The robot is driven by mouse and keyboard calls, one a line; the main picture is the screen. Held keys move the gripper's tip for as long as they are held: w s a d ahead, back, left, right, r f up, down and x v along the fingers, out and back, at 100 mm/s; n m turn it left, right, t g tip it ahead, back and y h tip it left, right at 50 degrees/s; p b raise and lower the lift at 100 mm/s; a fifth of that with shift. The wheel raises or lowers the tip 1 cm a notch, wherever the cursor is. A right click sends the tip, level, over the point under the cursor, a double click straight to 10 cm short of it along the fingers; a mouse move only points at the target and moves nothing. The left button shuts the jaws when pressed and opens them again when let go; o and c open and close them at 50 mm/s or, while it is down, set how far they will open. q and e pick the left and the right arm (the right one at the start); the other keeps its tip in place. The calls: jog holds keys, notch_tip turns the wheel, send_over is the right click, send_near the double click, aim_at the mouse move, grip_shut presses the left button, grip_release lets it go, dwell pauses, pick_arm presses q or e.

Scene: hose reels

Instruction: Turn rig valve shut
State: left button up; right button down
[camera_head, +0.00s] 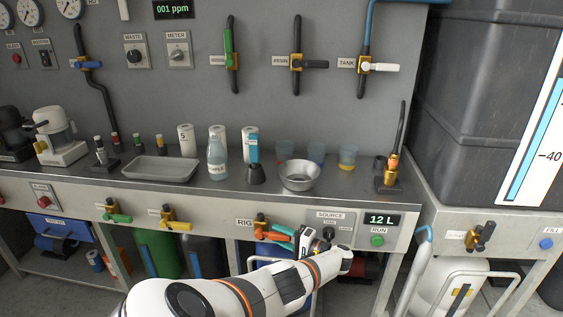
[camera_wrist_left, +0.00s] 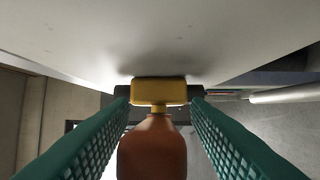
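The rig valve (camera_head: 261,221) is a brass fitting on the bench's front face, just right of a RIG label. Its orange handle (camera_head: 272,235) points sideways to the right in the head view. My left gripper (camera_head: 284,236), with teal ribbed fingers, is at this handle. In the left wrist view the orange handle (camera_wrist_left: 152,150) and its yellow brass block (camera_wrist_left: 159,92) lie between the two fingers. The fingers are open, one on each side, with a narrow gap to the handle. My right gripper is not in view.
A SOURCE panel with a black knob (camera_head: 328,233) and a 12 L display (camera_head: 383,219) with a green RUN button (camera_head: 377,240) sit close right of my left gripper. Green-handled (camera_head: 117,218) and yellow-handled (camera_head: 177,226) valves are to the left. A metal bowl (camera_head: 300,176) stands on the bench above.

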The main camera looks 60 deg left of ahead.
pick_arm(q)
jog(key=shift+w+d, duration=0.1)
jog(key=shift+d, duration=0.1)
jog(key=v, duration=0.2)
jog(key=shift+w+d+f, duration=0.1)
jog(key=shift+w+d, duration=0.05)
jog(key=shift+d, duration=0.05)
jog(key=b+v, duration=0.2)
jog(key=v, duration=0.7)
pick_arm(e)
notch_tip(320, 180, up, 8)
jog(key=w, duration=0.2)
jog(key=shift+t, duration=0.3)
pick_arm(q)
jog(key=shift+d, duration=0.1)
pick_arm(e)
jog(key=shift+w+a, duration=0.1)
